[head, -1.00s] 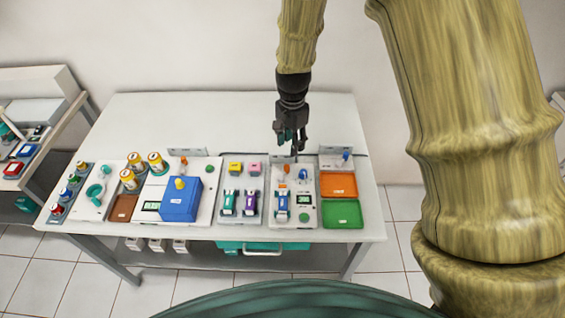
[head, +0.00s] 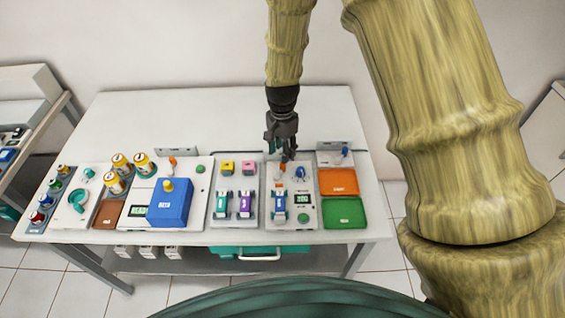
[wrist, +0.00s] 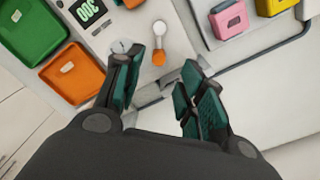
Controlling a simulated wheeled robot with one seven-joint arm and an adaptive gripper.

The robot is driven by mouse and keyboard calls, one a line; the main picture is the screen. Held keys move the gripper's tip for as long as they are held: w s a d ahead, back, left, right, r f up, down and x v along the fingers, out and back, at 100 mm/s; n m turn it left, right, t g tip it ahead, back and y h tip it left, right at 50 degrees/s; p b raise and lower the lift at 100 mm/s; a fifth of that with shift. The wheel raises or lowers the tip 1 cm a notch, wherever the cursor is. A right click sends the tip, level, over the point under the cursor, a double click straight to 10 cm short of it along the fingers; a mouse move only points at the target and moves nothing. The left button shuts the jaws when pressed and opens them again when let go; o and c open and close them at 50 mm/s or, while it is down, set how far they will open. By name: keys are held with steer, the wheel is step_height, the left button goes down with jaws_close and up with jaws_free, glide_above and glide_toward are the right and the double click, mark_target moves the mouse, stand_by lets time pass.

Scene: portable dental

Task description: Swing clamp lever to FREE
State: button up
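An orange-knobbed lever (head: 283,167) stands at the back left of the right-hand white device panel (head: 310,207). It also shows in the wrist view (wrist: 158,57), just beyond my fingertips. No clamp or FREE lettering is readable, so I cannot tell for sure that it is the clamp lever. My gripper (head: 283,153) hangs over the back edge of this panel, close to the lever. In the wrist view my gripper (wrist: 168,75) has its fingers apart, with nothing held between them. Whether a finger touches the lever cannot be told.
A blue knob (head: 300,173) and a display (head: 302,199) share the panel. An orange tray (head: 338,181) and green tray (head: 345,213) lie to its right. Yellow (head: 228,168) and pink (head: 249,168) blocks stand left. The table's back strip (head: 220,115) is clear.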

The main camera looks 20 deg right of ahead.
mark_target(280, 171)
steer(key=shift+f+p, duration=1)
steer(key=shift+f, duration=2.65)
steer(key=shift+s, duration=0.1)
jaws_close()
